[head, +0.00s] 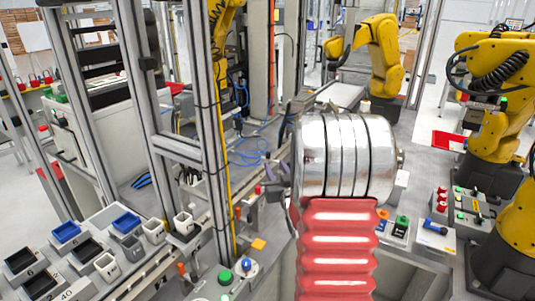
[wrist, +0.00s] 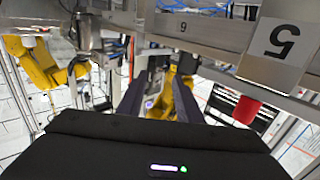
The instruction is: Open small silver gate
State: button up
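I cannot pick out the small silver gate for certain. In the head view a silver aluminium frame (head: 178,150) with uprights and a crossbar stands left of centre. My gripper (head: 270,180) shows as dark fingers just left of my large silver and red arm link, which hides part of it. It is right of the frame, and I cannot tell the distance. In the wrist view my gripper (wrist: 158,92) has its two dark fingers apart with nothing held between them. Silver rails (wrist: 215,35) run across the top of that view, beyond the fingers.
Yellow robot arms (head: 380,60) stand at the back and right. Numbered bins (head: 85,250) sit at lower left. A control box with buttons (head: 465,212) is at right.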

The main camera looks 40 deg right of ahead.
aim_at(269, 154)
jog(key=x, duration=1.1)
jog(key=shift+s, duration=0.1)
grip_shut()
dwell(0.4)
